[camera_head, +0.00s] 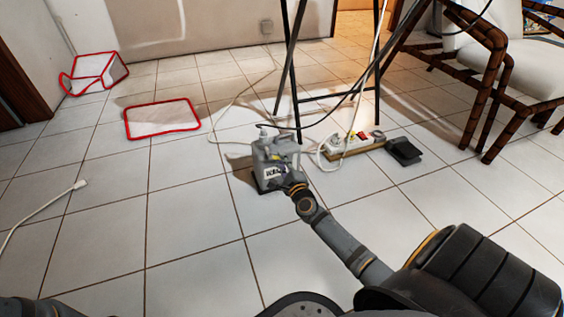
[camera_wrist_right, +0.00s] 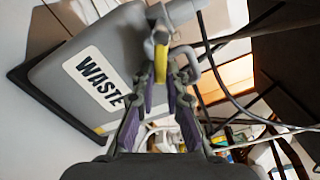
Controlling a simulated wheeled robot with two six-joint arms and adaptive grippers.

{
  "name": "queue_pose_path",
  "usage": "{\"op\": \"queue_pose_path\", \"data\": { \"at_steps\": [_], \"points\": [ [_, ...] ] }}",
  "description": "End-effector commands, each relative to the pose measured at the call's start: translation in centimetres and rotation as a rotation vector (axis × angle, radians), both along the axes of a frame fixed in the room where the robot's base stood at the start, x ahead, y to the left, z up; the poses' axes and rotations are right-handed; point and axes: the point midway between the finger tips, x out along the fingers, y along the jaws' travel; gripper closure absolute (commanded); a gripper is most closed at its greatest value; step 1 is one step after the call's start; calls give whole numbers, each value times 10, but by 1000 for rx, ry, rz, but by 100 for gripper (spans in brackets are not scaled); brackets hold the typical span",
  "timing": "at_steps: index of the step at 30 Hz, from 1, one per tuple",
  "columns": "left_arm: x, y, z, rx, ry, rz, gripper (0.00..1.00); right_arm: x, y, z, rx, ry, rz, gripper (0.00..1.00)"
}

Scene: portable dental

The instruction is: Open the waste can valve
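The grey waste can (camera_head: 262,163) stands on the tiled floor in the middle of the head view. In the right wrist view the can (camera_wrist_right: 130,40) appears tilted, with a white "WASTE" label (camera_wrist_right: 97,80). Its yellow valve handle (camera_wrist_right: 161,62) lies between the fingertips of my right gripper (camera_wrist_right: 163,72), below a grey fitting. The fingers stand apart around the handle; I cannot tell whether they press on it. In the head view my right gripper (camera_head: 284,178) is at the can's right front side and hides part of it. My left gripper is out of view.
A power strip (camera_head: 352,145) with plugs and a black pedal (camera_head: 404,151) lie right of the can. Dark stand legs (camera_head: 290,60) and loose cables are just behind.

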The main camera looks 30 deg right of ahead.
Motion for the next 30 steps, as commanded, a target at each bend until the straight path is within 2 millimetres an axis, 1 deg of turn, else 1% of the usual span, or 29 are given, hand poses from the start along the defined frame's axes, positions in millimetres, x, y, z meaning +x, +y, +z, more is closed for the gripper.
{"op": "queue_pose_path", "data": {
  "at_steps": [9, 14, 20, 30],
  "points": [
    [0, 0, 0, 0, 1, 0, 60, 0, 0, 0, 4, 0, 0, 100],
    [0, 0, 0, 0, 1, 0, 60, 0, 1, -2, 37, -8, 0, 100],
    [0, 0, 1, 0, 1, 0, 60, 1, 4, -6, 148, -33, 0, 100],
    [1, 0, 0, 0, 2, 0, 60, 2, 12, -15, 445, -105, 0, 100]
  ]
}}
